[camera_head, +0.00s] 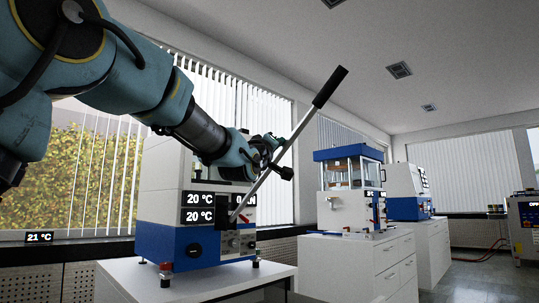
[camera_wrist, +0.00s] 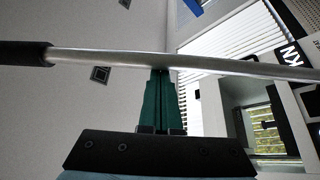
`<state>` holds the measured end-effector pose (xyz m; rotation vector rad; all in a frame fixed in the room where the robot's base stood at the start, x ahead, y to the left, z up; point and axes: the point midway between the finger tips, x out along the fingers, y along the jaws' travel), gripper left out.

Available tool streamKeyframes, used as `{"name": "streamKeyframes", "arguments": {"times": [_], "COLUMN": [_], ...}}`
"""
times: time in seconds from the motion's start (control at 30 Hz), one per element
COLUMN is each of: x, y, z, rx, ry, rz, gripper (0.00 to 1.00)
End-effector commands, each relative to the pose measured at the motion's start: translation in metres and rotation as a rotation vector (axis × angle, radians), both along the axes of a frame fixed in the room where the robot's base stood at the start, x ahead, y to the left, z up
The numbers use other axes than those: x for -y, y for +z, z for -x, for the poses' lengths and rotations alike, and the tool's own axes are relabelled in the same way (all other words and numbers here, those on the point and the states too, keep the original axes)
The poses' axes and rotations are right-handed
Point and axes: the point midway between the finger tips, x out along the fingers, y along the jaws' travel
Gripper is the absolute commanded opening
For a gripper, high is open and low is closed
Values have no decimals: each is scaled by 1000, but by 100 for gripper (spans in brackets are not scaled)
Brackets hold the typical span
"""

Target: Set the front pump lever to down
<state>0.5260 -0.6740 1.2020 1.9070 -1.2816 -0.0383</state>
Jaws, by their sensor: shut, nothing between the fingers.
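The pump lever (camera_head: 300,127) is a long silver rod with a black grip, on the front of the blue and white press (camera_head: 165,240). It slants steeply up to the right, its grip high in the head view. In the wrist view the lever (camera_wrist: 210,64) crosses the picture sideways, with its black grip (camera_wrist: 22,56) at the left. My gripper (camera_head: 280,165) is beside the rod at about its middle. In the wrist view the green fingers of my gripper (camera_wrist: 160,76) are shut together, with their tips at the rod. Whether they touch it I cannot tell.
The press stands on a white table (camera_head: 125,275) and shows 20 °C readouts (camera_head: 200,207). A second press (camera_head: 350,190) stands on white drawers (camera_head: 345,265) to the right, with another machine (camera_head: 405,190) behind. Free floor (camera_head: 480,280) lies at the right.

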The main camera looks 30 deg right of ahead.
Motion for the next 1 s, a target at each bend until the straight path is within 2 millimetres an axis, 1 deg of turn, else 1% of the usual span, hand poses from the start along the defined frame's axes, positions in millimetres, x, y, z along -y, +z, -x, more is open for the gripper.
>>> {"name": "streamKeyframes", "arguments": {"times": [0.03,0.17,0.4,0.6,0.8,1.0], "x": [2,5,10,13,15,16], "y": [-23,-47,-94,-133,-165,-186], "z": [7,22,48,64,73,77], "rx": [29,112,266,389,491,561], "ry": [-3,-3,-1,-1,-1,0], "rz": [-7,-24,-54,-79,-100,-112], "gripper": [0,0,0,0,0,0]}}
